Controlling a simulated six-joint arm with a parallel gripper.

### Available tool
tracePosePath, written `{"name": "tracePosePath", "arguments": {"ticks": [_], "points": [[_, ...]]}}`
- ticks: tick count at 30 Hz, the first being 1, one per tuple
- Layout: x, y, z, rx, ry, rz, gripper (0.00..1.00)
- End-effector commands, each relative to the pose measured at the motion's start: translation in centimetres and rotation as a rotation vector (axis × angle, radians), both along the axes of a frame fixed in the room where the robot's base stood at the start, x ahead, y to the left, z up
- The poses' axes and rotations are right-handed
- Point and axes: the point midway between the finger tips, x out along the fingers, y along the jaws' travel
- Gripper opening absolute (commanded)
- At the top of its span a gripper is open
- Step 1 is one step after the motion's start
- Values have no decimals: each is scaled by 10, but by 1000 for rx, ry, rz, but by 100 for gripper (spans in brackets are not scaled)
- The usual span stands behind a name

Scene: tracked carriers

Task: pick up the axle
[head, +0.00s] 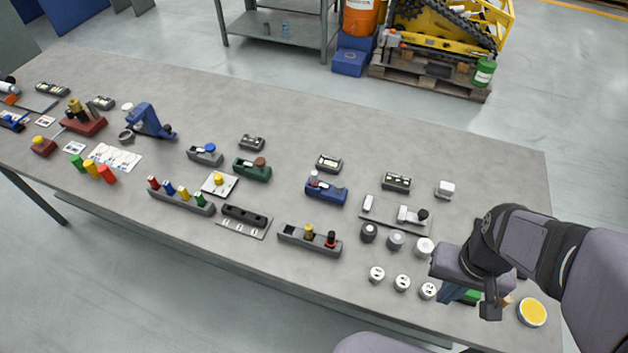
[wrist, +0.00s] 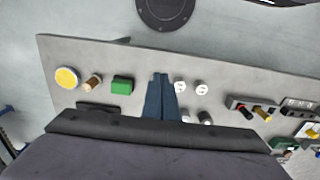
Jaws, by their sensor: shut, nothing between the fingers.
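My gripper (head: 455,291) is over the right end of the bench, and its blue fingers also show in the wrist view (wrist: 160,80). The fingers are together with nothing between them. I cannot tell for certain which piece is the axle. A small tan cylinder with a dark end (wrist: 93,82) lies left of the fingers in the wrist view, between a yellow-topped disc (wrist: 66,77) and a green block (wrist: 122,85). In the head view, my gripper partly hides the green block (head: 472,297).
White round pieces (head: 401,283) stand left of my gripper on the grey bench (head: 120,225). A grey holder (head: 290,232) carries a yellow and a red peg. Fixtures and coloured parts crowd the bench's left half.

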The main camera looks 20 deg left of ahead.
Motion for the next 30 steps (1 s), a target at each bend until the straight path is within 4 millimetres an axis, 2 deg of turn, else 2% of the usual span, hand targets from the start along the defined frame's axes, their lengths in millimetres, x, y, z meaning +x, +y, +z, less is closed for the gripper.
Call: {"name": "tracePosePath", "arguments": {"ticks": [10, 11, 15, 25, 28, 30], "points": [[0, 0, 0, 0, 0, 0, 0], [0, 0, 0, 0, 0, 0, 5], [0, 0, 0, 0, 0, 0, 37], [2, 1, 0, -1, -2, 2, 37], [13, 5, 0, -5, -10, 12, 37], [27, 11, -1, -10, -23, 26, 37]]}}
